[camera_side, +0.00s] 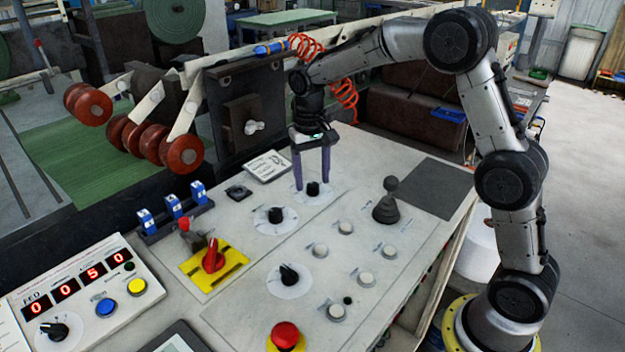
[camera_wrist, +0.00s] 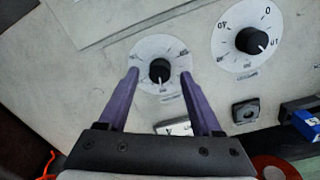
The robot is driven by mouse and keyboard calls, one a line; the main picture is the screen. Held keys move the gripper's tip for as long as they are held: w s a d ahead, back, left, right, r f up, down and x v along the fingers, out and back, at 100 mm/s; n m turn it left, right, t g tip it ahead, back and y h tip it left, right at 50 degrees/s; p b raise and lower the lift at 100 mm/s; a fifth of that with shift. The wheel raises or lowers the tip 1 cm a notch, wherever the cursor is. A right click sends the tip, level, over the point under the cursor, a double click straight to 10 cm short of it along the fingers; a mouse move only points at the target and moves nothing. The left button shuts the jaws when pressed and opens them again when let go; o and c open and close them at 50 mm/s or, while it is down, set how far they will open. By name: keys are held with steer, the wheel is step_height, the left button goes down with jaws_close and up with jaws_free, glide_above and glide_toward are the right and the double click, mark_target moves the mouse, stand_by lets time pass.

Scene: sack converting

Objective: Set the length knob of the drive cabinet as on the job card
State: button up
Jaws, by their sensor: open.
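My gripper (camera_side: 312,188) points down with its two purple fingers apart, around a black knob (camera_side: 313,189) on a white dial at the back of the drive cabinet's panel (camera_side: 365,245). In the wrist view this knob (camera_wrist: 160,71) sits between the open fingertips (camera_wrist: 159,71), with its pointer toward the picture's bottom. I cannot tell whether the fingers touch it. Its label is too small to read, so I cannot tell whether it is the length knob. A white card with handwriting, likely the job card (camera_side: 268,165), lies left of the gripper; its text is unreadable.
Two other dial knobs (camera_side: 275,214) (camera_side: 289,276) are nearer the front. A dark lever (camera_side: 388,203) and several white buttons (camera_side: 346,228) stand to the right. A red switch (camera_side: 213,256) on yellow, a red button (camera_side: 285,335) and a display box (camera_side: 82,295) reading 0050 are left and front.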

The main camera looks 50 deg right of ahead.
steer(key=shift+f, duration=0.6)
jaws_close()
